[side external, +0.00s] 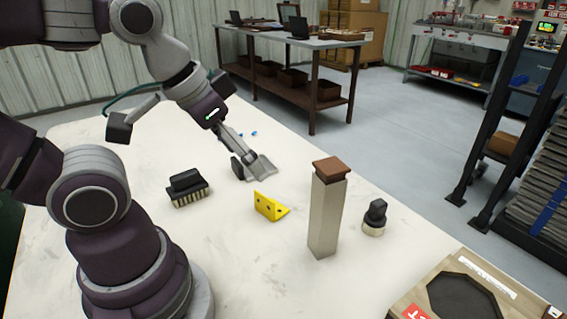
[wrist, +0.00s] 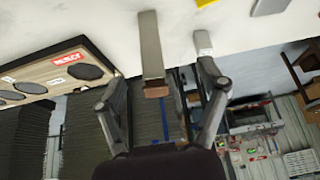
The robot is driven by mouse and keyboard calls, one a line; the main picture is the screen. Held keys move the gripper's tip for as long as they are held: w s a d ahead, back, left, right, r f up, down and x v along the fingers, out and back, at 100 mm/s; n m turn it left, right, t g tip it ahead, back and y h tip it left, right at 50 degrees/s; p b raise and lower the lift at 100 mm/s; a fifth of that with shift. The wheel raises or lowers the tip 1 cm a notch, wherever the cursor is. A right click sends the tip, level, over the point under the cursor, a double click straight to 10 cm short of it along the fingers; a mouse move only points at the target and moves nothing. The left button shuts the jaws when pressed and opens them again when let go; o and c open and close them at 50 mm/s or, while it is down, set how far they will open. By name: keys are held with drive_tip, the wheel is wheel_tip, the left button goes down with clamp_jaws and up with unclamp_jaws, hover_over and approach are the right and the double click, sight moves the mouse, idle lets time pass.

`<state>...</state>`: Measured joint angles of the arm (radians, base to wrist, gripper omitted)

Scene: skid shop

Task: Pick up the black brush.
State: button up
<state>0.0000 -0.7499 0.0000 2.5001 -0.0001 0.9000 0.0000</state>
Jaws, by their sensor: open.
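The black brush (side external: 186,188) lies on the white table in the side external view, bristles down, its dark handle block on top. It does not show in the wrist view. My gripper (side external: 180,142) is above the table and farther back than the brush, open and empty, with its fingers spread wide. In the side external view, its right finger overlaps a grey scraper-like tool (side external: 262,168); I cannot tell whether they touch. In the wrist view my gripper (wrist: 164,75) is tilted, with its fingers pointing towards the tabletop at the upper part of the picture.
A yellow bracket (side external: 269,206), a tall post with a brown cap (side external: 327,210) and a black-knobbed round piece (side external: 374,217) stand right of the brush. A wooden board with a dark recess (side external: 420,284) is at lower right. Bare white tabletop (side external: 225,255) lies before the brush.

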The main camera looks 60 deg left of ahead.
drive_tip(key=o, duration=0.4)
drive_tip(key=shift+c, duration=0.2)
drive_tip(key=m+g+y, duration=0.4)
drive_tip(key=m+g, duration=0.2)
drive_tip(key=m, duration=1.1)
approach(184, 174)
drive_tip(key=shift+y, duration=0.3)
drive_tip(key=x, duration=1)
drive_tip(key=shift+d+f, duration=0.15)
drive_tip(key=shift+f, duration=0.05)
